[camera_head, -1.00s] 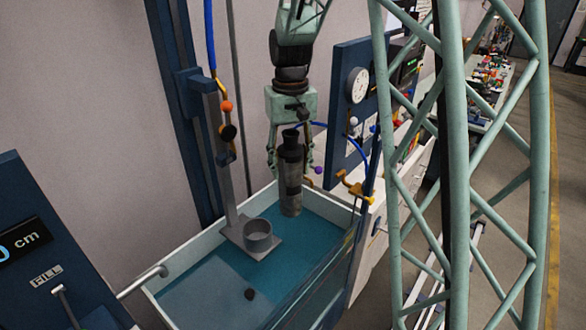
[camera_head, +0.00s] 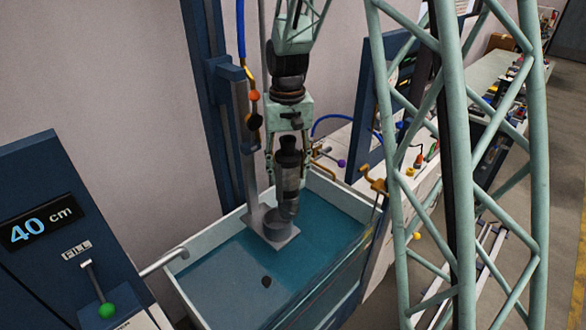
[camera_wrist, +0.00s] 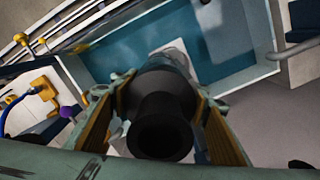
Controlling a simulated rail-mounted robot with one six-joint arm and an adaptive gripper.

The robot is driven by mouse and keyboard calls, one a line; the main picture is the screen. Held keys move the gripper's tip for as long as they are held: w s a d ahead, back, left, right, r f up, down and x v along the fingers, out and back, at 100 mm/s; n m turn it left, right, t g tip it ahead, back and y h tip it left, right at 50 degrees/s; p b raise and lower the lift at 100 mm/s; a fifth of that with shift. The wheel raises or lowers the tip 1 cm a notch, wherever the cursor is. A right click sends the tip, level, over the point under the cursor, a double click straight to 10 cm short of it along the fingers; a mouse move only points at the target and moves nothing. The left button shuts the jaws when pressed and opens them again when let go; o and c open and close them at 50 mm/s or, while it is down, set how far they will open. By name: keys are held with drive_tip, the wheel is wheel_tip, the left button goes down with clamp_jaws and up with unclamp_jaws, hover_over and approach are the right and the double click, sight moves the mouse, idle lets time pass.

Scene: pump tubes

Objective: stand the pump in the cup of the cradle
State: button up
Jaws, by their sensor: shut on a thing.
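The pump (camera_head: 287,178), a grey cylinder with a dark neck, hangs nearly upright over the tank. My gripper (camera_head: 289,160) is shut on its upper part. In the wrist view the pump's dark neck (camera_wrist: 163,128) fills the space between the jaws, and its body hides most of what lies below. The cradle's grey cup (camera_head: 275,229) stands on a square plate at the foot of a rail. The pump's lower end overlaps the cup's far right rim in the head view. I cannot tell whether it is inside the cup, above it or behind it.
The cradle stands in a white-walled tank (camera_head: 189,263) of blue water. A small dark object (camera_head: 266,282) shows in the tank. A blue column (camera_head: 213,110) with a hose is left of my gripper. Yellow taps (camera_head: 374,183) are to the right.

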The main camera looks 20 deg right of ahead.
drive_tip(key=shift+w+a, duration=0.1)
drive_tip(key=shift+a, duration=0.05)
idle(0.3)
drive_tip(key=shift+w+a+f, duration=0.15)
drive_tip(key=shift+a+f, duration=0.15)
drive_tip(key=shift+a, duration=0.25)
drive_tip(key=shift+w+a+f, duration=0.1)
drive_tip(key=shift+a+f, duration=0.15)
drive_tip(key=shift+a, duration=0.25)
drive_tip(key=shift+w+a+f, duration=0.1)
drive_tip(key=shift+a+f, duration=0.6)
drive_tip(key=shift+f, duration=0.1)
drive_tip(key=o, duration=1.3)
drive_tip(key=shift+s+f, duration=0.2)
drive_tip(key=shift+c, duration=0.2)
drive_tip(key=o, duration=0.4)
drive_tip(key=shift+w+a, duration=0.2)
drive_tip(key=shift+w, duration=0.05)
drive_tip(key=shift+c, duration=0.2)
wheel_tip(320, 180, up, 12)
drive_tip(key=shift+d+r, duration=0.15)
